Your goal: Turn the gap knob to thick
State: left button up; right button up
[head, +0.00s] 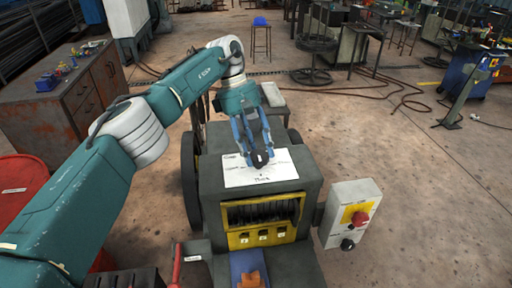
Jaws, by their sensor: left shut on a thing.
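The dark grey machine (216,208) stands in front of me with a white label sheet (282,172) on its top. The lower writing on the sheet appears to read "Thick"; the other words are too small to read surely. My left gripper (259,158) points down at the sheet. Its blue fingers are closed around the small black gap knob (261,157). The fingers hide most of the knob, so its pointing direction cannot be told. My right gripper is not in view.
A control box (349,213) with a red button stands right of the machine. A yellow-framed opening (262,238) is on the machine's front. A rusty cabinet (75,95) and a red drum (22,185) are at the left.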

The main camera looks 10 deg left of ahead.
aim_at(257, 154)
pick_arm(q)
jog(key=shift+d+r, duration=0.15)
jog(key=shift+r, duration=0.05)
jog(key=o, duration=1.1)
jog(key=shift+o, duration=0.2)
jog(key=shift+s, duration=0.15)
jog(key=shift+r, duration=0.4)
notch_tip(257, 154, up, 9)
